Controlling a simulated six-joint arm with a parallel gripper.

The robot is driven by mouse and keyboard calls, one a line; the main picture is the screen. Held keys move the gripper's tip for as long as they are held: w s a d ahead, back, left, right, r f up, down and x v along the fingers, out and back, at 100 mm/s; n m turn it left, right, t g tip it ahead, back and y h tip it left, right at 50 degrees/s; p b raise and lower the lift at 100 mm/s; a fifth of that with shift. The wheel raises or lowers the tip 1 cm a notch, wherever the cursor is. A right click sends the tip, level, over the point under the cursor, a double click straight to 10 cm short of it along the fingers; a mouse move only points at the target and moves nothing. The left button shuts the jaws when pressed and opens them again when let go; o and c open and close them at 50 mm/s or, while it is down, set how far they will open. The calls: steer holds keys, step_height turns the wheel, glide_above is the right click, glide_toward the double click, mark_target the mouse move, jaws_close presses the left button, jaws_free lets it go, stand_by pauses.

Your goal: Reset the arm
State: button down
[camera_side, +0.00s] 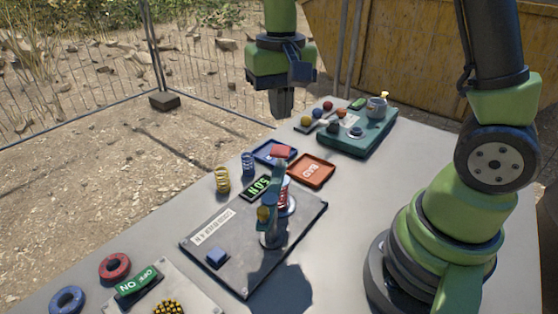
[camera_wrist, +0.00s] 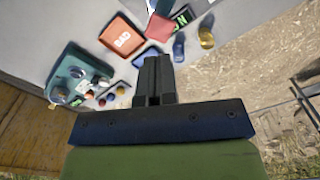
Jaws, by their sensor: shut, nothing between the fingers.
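My gripper (camera_side: 283,112) hangs in the air above the far edge of the table, fingers pointing down. Its two dark fingers are together with nothing between them. In the wrist view the shut fingers (camera_wrist: 154,92) point toward the table, apart from every object. My green arm (camera_side: 442,220) rises from its base at the right of the table.
A grey table (camera_side: 345,230) carries a press stand (camera_side: 270,232) on a dark plate, a red BAD tray (camera_side: 311,171), a blue tray (camera_side: 262,151), springs (camera_side: 222,180), rings (camera_side: 115,267) and a green box (camera_side: 352,140) with coloured balls. A wire fence (camera_side: 80,110) stands behind.

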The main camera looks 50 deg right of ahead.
steer(key=s+a+r+n+t+y, duration=0.1)
steer(key=s+r+t, duration=0.2)
steer(key=s+r, duration=0.2)
steer(key=s+a+r+n+t+y, duration=0.1)
steer(key=s+r+t, duration=0.3)
steer(key=s, duration=0.5)
steer(key=shift+a+r, duration=0.35)
